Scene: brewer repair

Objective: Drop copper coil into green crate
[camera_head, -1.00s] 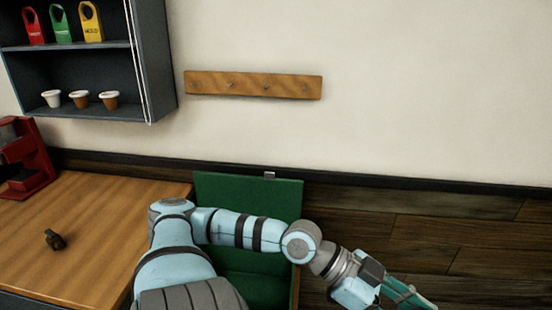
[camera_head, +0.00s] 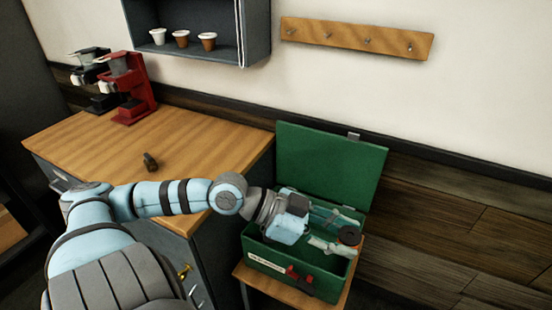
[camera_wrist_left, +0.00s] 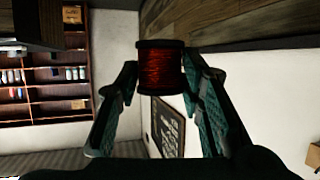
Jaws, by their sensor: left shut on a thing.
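The copper coil (camera_head: 350,236) is a small spool with dark end rims and reddish copper winding. It also shows large in the left wrist view (camera_wrist_left: 160,68). My left gripper (camera_head: 346,236) is shut on it, with one finger on each side, as the left wrist view shows (camera_wrist_left: 162,70). The green crate (camera_head: 328,287) has its lid (camera_head: 330,165) open against the wall side. In the head view the gripper and coil lie over the crate's opening, near its right end; their exact height cannot be told. The arm hides part of the interior. My right gripper is out of view.
The crate stands on a low wooden stand (camera_head: 258,280) right of the wooden counter (camera_head: 205,145). A red brewer (camera_head: 133,90), a black brewer (camera_head: 98,80) and a small dark part (camera_head: 150,162) are on the counter. A peg rail (camera_head: 355,38) hangs above.

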